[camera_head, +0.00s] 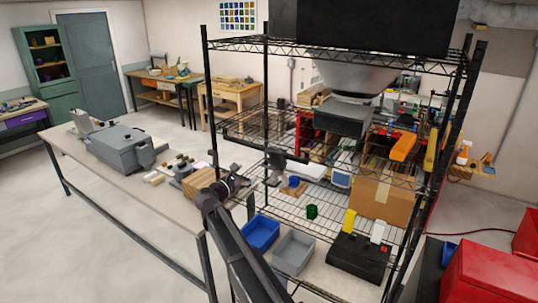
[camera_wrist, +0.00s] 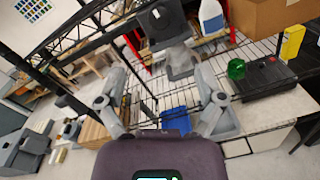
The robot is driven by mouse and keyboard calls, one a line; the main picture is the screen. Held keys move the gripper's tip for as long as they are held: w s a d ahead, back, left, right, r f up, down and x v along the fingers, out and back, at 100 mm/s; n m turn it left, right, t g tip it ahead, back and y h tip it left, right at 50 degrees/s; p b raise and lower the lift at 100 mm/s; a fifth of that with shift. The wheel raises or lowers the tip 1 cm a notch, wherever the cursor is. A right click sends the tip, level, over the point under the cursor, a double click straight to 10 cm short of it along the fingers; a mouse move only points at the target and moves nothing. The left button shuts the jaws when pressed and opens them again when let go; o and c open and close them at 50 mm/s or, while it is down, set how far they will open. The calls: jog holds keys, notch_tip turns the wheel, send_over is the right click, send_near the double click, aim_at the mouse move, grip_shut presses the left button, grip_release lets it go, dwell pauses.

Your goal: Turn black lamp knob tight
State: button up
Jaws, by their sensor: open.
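In the head view my gripper (camera_head: 250,182) is left of the fitting.
The black wire rack (camera_head: 266,90) has posts and shelf edges close by. A workbench (camera_head: 100,160) is left. Open floor lies beyond.

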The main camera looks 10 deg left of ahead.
aim_at(268, 158)
dwell(0.4)
jog(key=x, duration=1.3)
jog(key=shift+w+d, duration=0.15)
jog(key=shift+w, duration=0.2)
jog(key=c, duration=1.1)
